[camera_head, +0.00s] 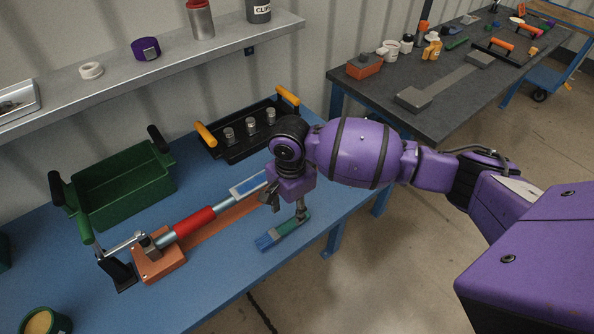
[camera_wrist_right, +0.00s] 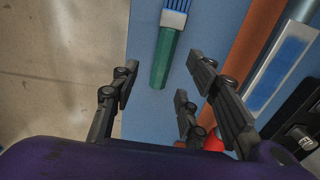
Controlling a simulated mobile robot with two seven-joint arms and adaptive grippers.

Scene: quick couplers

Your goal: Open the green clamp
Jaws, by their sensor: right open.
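A clamp with a green grip (camera_head: 84,229) stands at the left end of the orange rail. Its silver lever (camera_head: 122,245) runs to a black base (camera_head: 119,275) beside an orange block (camera_head: 158,264). The green grip stands up in front of the green crate. My right gripper (camera_head: 285,209) is far to the right of it, over the rail's right end, which it partly hides. In the right wrist view the fingers (camera_wrist_right: 162,68) are apart and empty, with a brush below. My left gripper is out of view.
A brush with a green handle (camera_wrist_right: 165,58) lies on the blue table near the front edge. A pipe with a red sleeve (camera_head: 194,223) lies along the rail. The green crate (camera_head: 127,207) and a black tray (camera_head: 237,146) stand behind. A red part (camera_wrist_right: 213,141) shows beside my fingers.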

